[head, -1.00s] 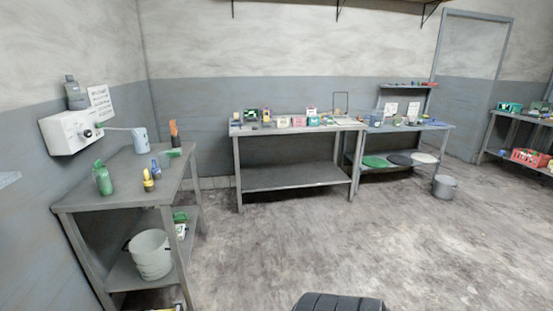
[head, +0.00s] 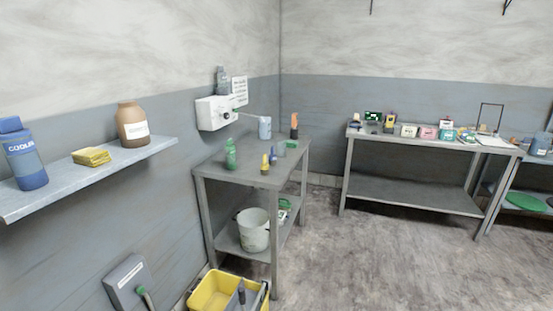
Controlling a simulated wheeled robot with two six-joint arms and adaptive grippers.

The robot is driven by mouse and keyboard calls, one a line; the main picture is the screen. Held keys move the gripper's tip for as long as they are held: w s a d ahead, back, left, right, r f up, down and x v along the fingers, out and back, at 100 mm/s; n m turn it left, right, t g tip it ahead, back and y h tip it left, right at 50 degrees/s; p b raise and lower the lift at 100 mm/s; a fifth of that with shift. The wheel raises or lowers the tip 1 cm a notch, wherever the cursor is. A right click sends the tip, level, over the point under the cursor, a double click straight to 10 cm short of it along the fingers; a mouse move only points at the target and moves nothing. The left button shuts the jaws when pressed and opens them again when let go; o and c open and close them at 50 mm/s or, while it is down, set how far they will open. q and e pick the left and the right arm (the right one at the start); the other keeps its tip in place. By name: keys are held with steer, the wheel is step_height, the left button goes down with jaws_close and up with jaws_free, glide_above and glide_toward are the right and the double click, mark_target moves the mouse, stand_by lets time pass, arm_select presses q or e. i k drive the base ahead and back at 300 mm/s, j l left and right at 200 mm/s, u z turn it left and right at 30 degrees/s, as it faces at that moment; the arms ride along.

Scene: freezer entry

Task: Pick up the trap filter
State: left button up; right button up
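I cannot tell a trap filter apart among the small items in the head view. The corner table (head: 225,172) holds a green bottle (head: 231,153), a pale blue cylinder (head: 265,127), an orange-topped item (head: 294,125) and small yellow and blue items. The back bench (head: 400,140) carries several small boxes and devices, too small to name surely. Neither of my grippers is in view.
A white bucket (head: 253,230) stands on the corner table's lower shelf. A yellow mop bucket (head: 215,290) stands in front. The floor at right is clear.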

mark_target(272, 157)
steer(key=u, duration=2.5)
steer(key=z, duration=2.5)
steer(key=i+u, duration=0.1)
steer(key=u, duration=0.5)
steer(key=i+l+u, duration=0.4)
steer(key=l, duration=0.25)
steer(key=i+l+u, duration=0.2)
steer(key=l, duration=0.15)
steer(key=l+u, duration=0.2)
steer(key=l, duration=0.2)
steer(key=i+l+u, duration=0.2)
steer(key=l, duration=0.2)
